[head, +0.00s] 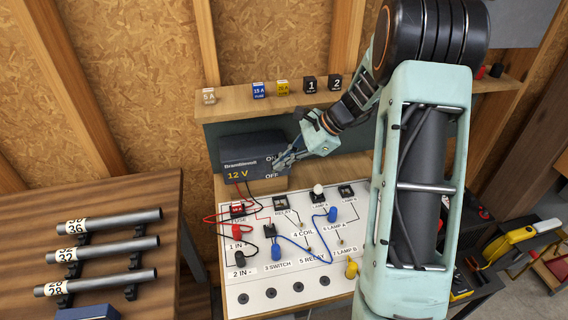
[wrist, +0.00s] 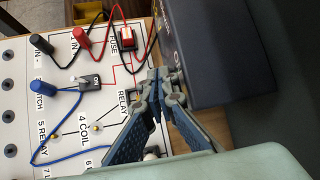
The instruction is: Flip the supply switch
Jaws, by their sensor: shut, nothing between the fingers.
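The supply is a dark blue box marked 12 V (head: 237,164), standing on a ledge behind the white circuit board. ON and OFF labels show at the right of its front.
The white circuit board (head: 300,283) below carries a fuse (head: 238,211), relay, lamps and plugged leads. Red and black wires run from the supply to the board. Fuse blocks and numbered blocks stand on the shelf (head: 225,106) above. Metal tubes (head: 115,220) lie on the left table.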

